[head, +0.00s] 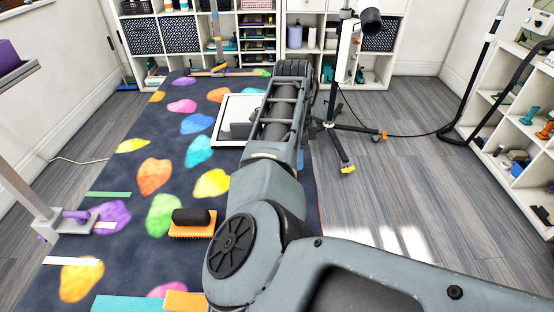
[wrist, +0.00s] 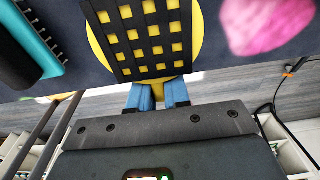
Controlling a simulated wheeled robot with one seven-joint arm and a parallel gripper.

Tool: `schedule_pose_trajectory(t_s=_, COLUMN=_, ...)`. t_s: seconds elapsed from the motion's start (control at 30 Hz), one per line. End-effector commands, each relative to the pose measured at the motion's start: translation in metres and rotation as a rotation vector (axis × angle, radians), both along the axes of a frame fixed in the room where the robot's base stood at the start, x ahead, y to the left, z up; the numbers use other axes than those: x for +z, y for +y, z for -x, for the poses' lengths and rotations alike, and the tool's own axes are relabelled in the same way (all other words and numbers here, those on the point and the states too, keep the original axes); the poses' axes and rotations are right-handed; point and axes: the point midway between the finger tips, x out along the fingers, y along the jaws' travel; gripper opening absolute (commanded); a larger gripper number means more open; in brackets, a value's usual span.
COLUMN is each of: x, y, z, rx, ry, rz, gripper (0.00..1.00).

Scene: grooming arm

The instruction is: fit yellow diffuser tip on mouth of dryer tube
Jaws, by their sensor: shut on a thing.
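In the wrist view, my gripper (wrist: 157,97) has its two blue fingers shut on a narrow yellow part between them. Just beyond the fingers is a round yellow shape with a black square grid across it, which looks like the yellow diffuser tip (wrist: 192,35). My arm hides the fingers and the tip in the head view. In the head view, a dryer with a black nozzle (head: 370,20) stands on a post at the back right, right of my wrist. I cannot tell whether this nozzle is the tube's mouth. It is not recognisable in the wrist view.
The stand's dark wheeled base (head: 335,126) is on the floor right of my arm, with a black cable (head: 408,135) trailing right. An orange brush (head: 193,223) and a white-framed tray (head: 222,130) lie on the patterned mat.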

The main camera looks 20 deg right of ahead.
Motion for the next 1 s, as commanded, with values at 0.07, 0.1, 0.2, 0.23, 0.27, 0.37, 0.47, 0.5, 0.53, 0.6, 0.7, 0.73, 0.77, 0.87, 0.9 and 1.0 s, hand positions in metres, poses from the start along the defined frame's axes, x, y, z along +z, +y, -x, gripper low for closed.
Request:
schedule_pose_trajectory(t_s=0.07, x=0.000, y=0.000, z=0.000, rx=0.001, ry=0.001, rz=0.000, gripper=0.00)
schedule_pose_trajectory(t_s=0.1, x=0.000, y=0.000, z=0.000, rx=0.001, ry=0.001, rz=0.000, gripper=0.00)
schedule_pose_trajectory(t_s=0.2, x=0.002, y=0.000, z=0.000, rx=0.001, ry=0.000, rz=0.000, gripper=0.00)
schedule_pose_trajectory(t_s=0.23, x=0.003, y=0.000, z=0.000, rx=0.001, ry=0.000, rz=0.000, gripper=0.00)
schedule_pose_trajectory(t_s=0.27, x=0.004, y=0.000, z=0.000, rx=0.000, ry=0.000, rz=0.000, gripper=0.00)
schedule_pose_trajectory(t_s=0.37, x=0.008, y=0.000, z=0.000, rx=0.000, ry=0.000, rz=0.000, gripper=0.00)
schedule_pose_trajectory(t_s=0.47, x=0.012, y=0.000, z=0.000, rx=0.000, ry=0.000, rz=0.000, gripper=0.00)
schedule_pose_trajectory(t_s=0.5, x=0.013, y=0.000, z=0.000, rx=0.000, ry=0.000, rz=0.000, gripper=0.00)
schedule_pose_trajectory(t_s=0.53, x=0.014, y=0.000, z=0.000, rx=0.000, ry=0.000, rz=0.000, gripper=0.00)
schedule_pose_trajectory(t_s=0.6, x=0.017, y=0.000, z=0.000, rx=0.000, ry=0.000, rz=0.000, gripper=0.00)
schedule_pose_trajectory(t_s=0.7, x=0.020, y=0.000, z=0.000, rx=0.000, ry=0.000, rz=0.000, gripper=0.00)
schedule_pose_trajectory(t_s=0.73, x=0.021, y=0.000, z=0.000, rx=0.000, ry=0.000, rz=0.000, gripper=0.00)
schedule_pose_trajectory(t_s=0.77, x=0.022, y=0.000, z=0.000, rx=0.000, ry=0.000, rz=0.000, gripper=0.00)
schedule_pose_trajectory(t_s=0.87, x=0.026, y=0.000, z=0.000, rx=0.000, ry=0.000, rz=0.000, gripper=0.00)
schedule_pose_trajectory(t_s=0.9, x=0.028, y=0.000, z=0.000, rx=0.000, ry=0.000, rz=0.000, gripper=0.00)
schedule_pose_trajectory(t_s=1.0, x=0.031, y=0.000, z=0.000, rx=0.000, ry=0.000, rz=0.000, gripper=0.00)
